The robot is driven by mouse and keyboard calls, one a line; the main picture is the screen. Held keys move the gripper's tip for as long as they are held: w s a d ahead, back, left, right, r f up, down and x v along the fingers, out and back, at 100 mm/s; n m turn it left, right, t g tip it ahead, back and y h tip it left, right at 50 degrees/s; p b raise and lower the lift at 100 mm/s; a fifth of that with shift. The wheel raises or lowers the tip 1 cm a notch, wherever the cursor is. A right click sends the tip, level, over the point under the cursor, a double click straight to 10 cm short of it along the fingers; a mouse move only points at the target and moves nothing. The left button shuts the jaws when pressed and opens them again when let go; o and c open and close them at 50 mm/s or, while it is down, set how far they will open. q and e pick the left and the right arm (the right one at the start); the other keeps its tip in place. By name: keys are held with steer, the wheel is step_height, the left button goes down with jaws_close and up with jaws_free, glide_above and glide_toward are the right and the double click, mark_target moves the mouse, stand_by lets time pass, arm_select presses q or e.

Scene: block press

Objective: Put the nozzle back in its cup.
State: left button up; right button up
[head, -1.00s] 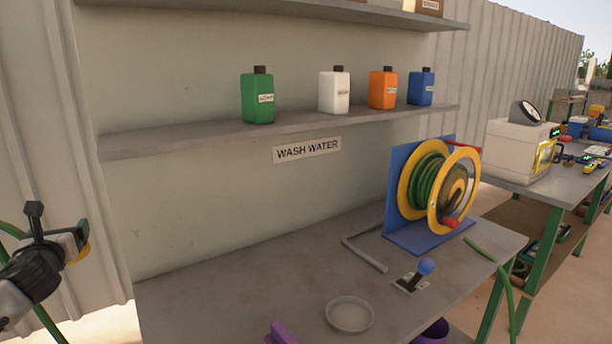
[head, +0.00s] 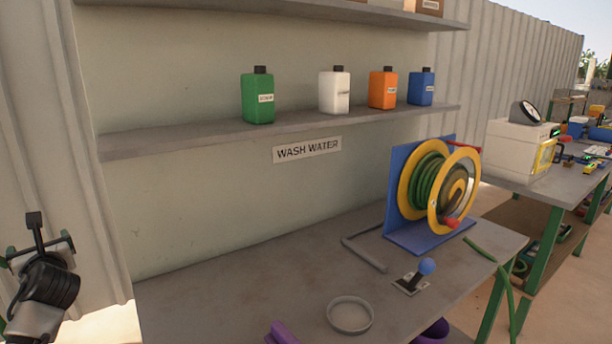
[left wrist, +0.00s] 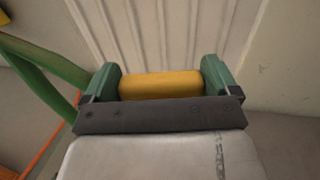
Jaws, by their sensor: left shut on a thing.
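My left gripper (head: 38,250) is at the far left of the head view, in front of the corrugated wall and off the bench's left end. In the left wrist view its green fingers (left wrist: 162,82) are shut on a yellow part, which I take for the nozzle (left wrist: 160,86). The nozzle lies crosswise between them; its ends are hidden. In the head view the gripper hides it. A shallow round grey dish (head: 350,316) sits on the bench, apart from the gripper; I cannot tell whether it is the nozzle's cup. My right gripper is not in view.
The grey bench (head: 240,285) carries a hose reel (head: 438,190) with green hose and a blue-knobbed lever (head: 426,267). Purple parts show at the bottom edge. Bottles stand on the shelf (head: 300,130). The bench's left part is clear.

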arm_select(q)
steer(key=s+d+f+m+t+h, duration=0.2)
steer(key=s+d+f+m+h, duration=0.15)
steer(key=d+f, duration=0.55)
steer(key=s+d+f+m+t+h, duration=0.25)
steer(key=s+d+f+h, duration=0.2)
steer(key=d, duration=0.85)
steer(key=s+d+f+m+h+p, duration=0.1)
steer(key=s+d+m+h, duration=0.2)
steer(key=s+d, duration=1)
steer(key=shift+s+d+t+h+p, duration=0.25)
steer(key=shift+s+t+h+p, duration=0.2)
steer(key=shift+s+h, duration=0.7)
steer(key=shift+s, duration=0.1)
